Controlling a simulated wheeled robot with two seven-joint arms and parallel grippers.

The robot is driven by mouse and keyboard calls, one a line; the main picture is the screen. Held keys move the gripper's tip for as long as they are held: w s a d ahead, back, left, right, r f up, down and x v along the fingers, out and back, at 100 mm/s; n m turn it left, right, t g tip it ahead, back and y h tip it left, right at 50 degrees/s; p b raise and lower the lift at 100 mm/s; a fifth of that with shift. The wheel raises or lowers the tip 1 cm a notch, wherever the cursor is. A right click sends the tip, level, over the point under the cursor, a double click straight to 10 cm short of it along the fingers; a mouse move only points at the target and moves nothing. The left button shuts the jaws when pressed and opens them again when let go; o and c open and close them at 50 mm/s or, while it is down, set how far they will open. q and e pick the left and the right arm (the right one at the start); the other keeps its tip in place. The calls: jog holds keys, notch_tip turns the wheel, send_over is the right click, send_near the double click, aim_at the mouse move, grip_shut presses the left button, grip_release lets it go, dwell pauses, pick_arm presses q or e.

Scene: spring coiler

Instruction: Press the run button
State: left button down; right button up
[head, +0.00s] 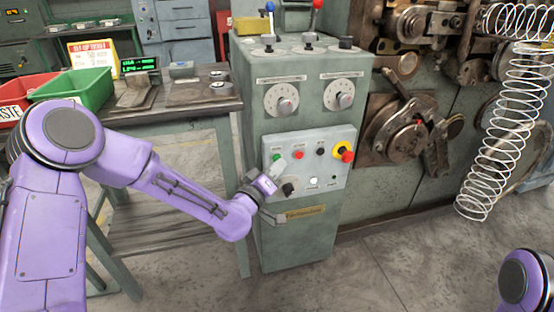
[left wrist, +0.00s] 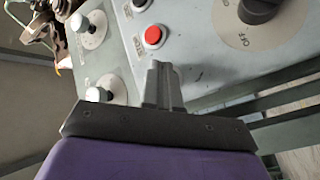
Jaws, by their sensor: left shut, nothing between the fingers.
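The grey control panel (head: 328,166) is on the front of the green-grey cabinet. A small green button (head: 276,157), which looks like the run button, sits at the panel's upper left, partly covered by my gripper. A red button (head: 298,155) is just right of it and also shows in the left wrist view (left wrist: 153,36). My left gripper (head: 279,163) is shut and empty, with its fingertips at the green button; I cannot tell whether they touch. In the left wrist view the shut fingers (left wrist: 160,82) point at the panel and the green button is hidden. My right gripper is out of view.
A red and yellow emergency stop (head: 343,152) and black selector knob (head: 288,188) share the panel. Two dials (head: 282,99) are above. A workbench (head: 170,112) with a green bin (head: 78,84) stands left. A large wire coil (head: 500,130) hangs at the right.

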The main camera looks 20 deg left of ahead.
pick_arm(q)
jog(key=shift+w+a, duration=0.2)
jog(key=shift+w, duration=0.05)
dwell(0.6)
jog(key=shift+s+d, duration=0.45)
jog(key=shift+s, duration=0.2)
jog(key=s+d, duration=0.2)
jog(key=s, duration=0.2)
jog(key=shift+s+d+b, duration=0.1)
jog(key=shift+d+b, duration=0.3)
dwell(0.4)
